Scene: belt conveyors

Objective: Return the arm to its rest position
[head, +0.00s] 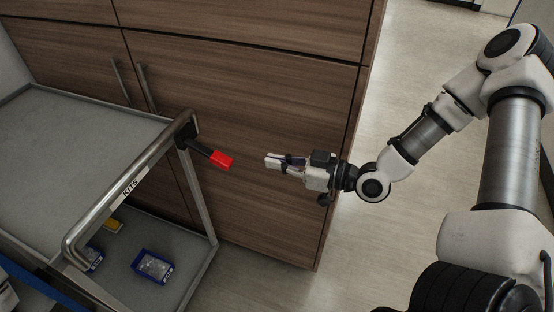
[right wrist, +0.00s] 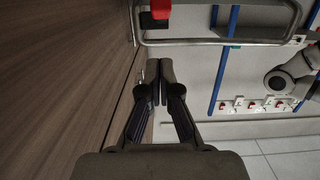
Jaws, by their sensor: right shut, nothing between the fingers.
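My right arm reaches in from the right in the head view. Its gripper (head: 270,160) is shut and empty, held in the air in front of the wooden cabinet (head: 260,100). In the right wrist view the two fingers of the right gripper (right wrist: 160,68) are together, with nothing between them. The red-tipped black handle (head: 221,159) on the cart is a little left of the gripper, apart from it. My left gripper is not in view.
A grey metal cart (head: 80,115) marked KITS stands at the left. The cabinet is close behind the right gripper. Bare floor (head: 400,90) lies right of the cabinet.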

